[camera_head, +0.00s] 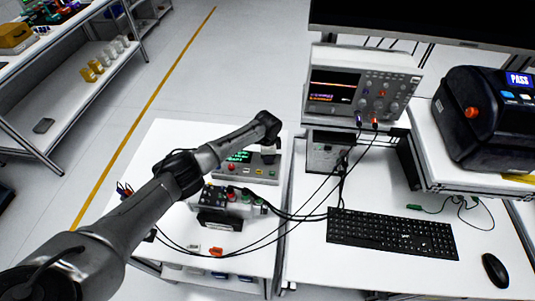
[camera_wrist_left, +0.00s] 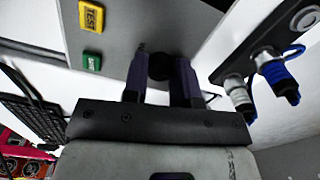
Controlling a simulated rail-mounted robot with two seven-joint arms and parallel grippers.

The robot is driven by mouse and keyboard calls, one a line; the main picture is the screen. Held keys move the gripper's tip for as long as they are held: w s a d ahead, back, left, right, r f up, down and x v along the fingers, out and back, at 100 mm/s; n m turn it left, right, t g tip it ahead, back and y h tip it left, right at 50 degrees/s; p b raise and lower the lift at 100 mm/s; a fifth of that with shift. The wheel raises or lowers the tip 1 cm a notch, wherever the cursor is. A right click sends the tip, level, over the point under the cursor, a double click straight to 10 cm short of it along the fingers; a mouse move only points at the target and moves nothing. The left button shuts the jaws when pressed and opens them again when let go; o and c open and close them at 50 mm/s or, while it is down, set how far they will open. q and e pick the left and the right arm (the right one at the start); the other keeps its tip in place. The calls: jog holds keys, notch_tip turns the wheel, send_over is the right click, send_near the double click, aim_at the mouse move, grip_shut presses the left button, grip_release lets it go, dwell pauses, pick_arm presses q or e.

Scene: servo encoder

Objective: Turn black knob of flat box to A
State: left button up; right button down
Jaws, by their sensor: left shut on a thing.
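The flat box (camera_head: 262,179) is grey, with a green-lit display and coloured buttons, on the white table in the head view. Its grey face (camera_wrist_left: 110,50) fills the upper part of the left wrist view, with a yellow TEST button and a green button. The black knob (camera_wrist_left: 160,66) sits between the two fingers of my left gripper (camera_wrist_left: 160,82), which is shut on it. In the head view my left gripper (camera_head: 268,150) reaches down onto the right part of the box and largely hides the knob. I cannot read which mark the knob points to. My right gripper is out of view.
A device with cables (camera_head: 225,205) lies just in front of the box. Black cables run from it to an oscilloscope (camera_head: 360,90) at the back. A keyboard (camera_head: 390,233) and mouse (camera_head: 495,270) lie at the right. Blue-ended connectors (camera_wrist_left: 280,78) show beside the box.

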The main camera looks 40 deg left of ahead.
pick_arm(q)
jog(key=o, duration=0.9)
jog(key=shift+o, duration=0.2)
jog(key=shift+r, duration=0.1)
notch_tip(320, 180, up, 14)
jog(key=p, duration=0.1)
jog(key=shift+f, duration=0.2)
jog(key=shift+a, duration=0.1)
